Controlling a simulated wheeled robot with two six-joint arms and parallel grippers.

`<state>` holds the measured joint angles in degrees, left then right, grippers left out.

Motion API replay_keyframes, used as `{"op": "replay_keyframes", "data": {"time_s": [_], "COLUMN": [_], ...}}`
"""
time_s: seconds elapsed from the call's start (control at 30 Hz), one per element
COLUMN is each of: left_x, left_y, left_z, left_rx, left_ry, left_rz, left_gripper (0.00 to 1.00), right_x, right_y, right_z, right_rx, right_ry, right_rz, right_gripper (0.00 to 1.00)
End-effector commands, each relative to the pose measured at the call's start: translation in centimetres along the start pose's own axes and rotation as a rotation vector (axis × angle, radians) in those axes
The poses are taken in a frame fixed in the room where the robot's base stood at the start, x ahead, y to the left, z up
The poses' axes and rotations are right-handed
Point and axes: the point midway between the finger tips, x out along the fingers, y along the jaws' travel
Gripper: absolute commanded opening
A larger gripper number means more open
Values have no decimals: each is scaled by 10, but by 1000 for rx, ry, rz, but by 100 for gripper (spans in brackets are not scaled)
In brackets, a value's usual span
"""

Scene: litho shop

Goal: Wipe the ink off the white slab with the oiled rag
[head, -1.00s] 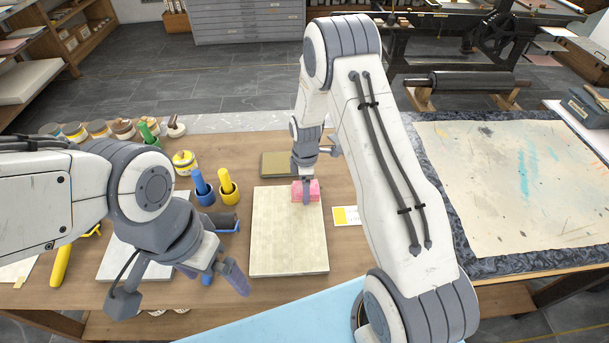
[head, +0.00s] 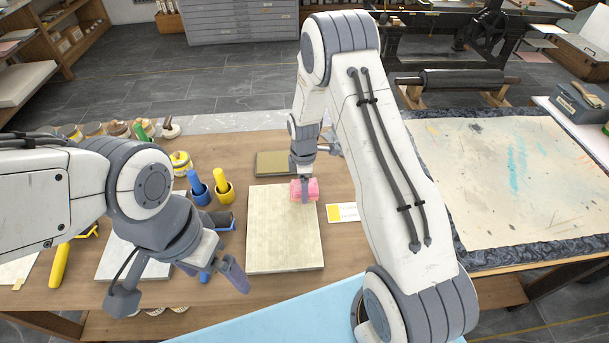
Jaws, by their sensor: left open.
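A pale cream-white slab (head: 284,241) lies on the wooden table in front of me, with faint streaks and no dark ink that I can make out. A folded pink rag (head: 314,188) is at its far right corner. My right gripper (head: 305,194) points down, its fingers closed on the rag; whether the rag touches the slab is unclear. My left gripper (head: 233,276) is open and empty, left of the slab's near part. A second, greyish-white slab (head: 113,262) lies at the left, partly hidden by my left arm.
Blue and yellow handled tools in cups (head: 222,187), a yellow-labelled tin (head: 181,162) and a dark roller (head: 220,221) stand left of the cream slab. An olive block (head: 275,163) lies behind it, a white-yellow card (head: 342,213) to its right. My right arm crosses the table's right side.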

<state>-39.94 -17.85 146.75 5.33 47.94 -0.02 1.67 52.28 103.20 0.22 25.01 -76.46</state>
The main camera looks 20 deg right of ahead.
Motion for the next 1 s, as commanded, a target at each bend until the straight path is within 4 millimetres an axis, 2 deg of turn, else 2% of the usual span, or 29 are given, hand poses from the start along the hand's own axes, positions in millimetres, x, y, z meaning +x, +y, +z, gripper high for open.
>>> {"op": "replay_keyframes", "data": {"time_s": [0.03, 0.4, 0.53, 1.0], "left_x": [-12, -46, -49, -48], "left_y": [1, 3, 4, 4], "left_z": [-1, -3, -3, -3], "left_rx": [0, 0, 0, 0], "left_ry": [1, 0, 0, 0], "left_rz": [0, 0, 0, 0], "left_gripper": [100, 100, 100, 100], "right_x": [-18, -63, -68, -67], "right_y": [2, 1, 1, 1], "right_z": [-4, -17, -18, -17], "right_rx": [-6, -23, -24, -22], "right_ry": [2, 1, 1, 1], "right_rz": [7, 5, 5, 5], "right_gripper": [21, 21, 21, 21]}}
